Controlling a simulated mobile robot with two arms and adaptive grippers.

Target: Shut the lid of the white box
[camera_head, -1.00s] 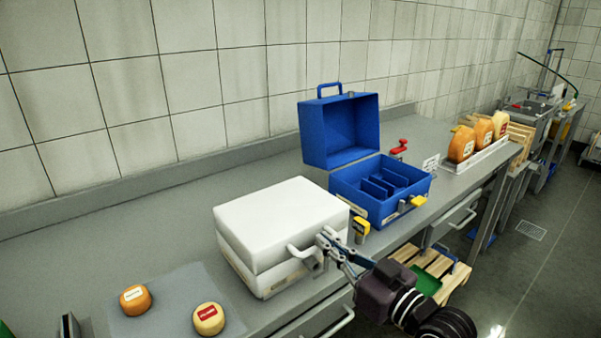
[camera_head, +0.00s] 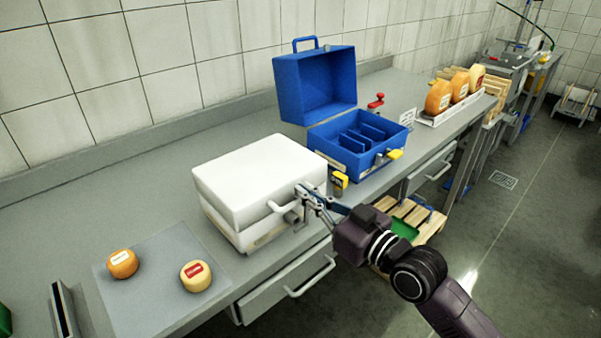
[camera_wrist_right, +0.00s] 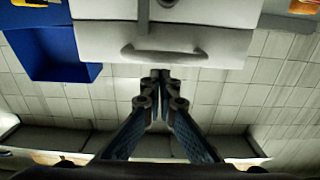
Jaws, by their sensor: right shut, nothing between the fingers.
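The white box (camera_head: 255,185) stands on the grey counter in the head view, its lid lying down over its base, with a seam between the two. A white handle (camera_head: 268,204) is on its front. My right gripper (camera_head: 301,191) is at the front right corner of the box, beside the handle, with its fingers together and nothing between them. In the right wrist view the fingers (camera_wrist_right: 160,76) meet just beside the white box (camera_wrist_right: 165,35) and its handle (camera_wrist_right: 165,52). I cannot tell whether they touch the box. My left gripper is not in view.
Two small cheeses (camera_head: 194,275) lie on a grey mat (camera_head: 150,300) at the left. Larger cheeses stand in a white tray (camera_head: 455,108) at the far right.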

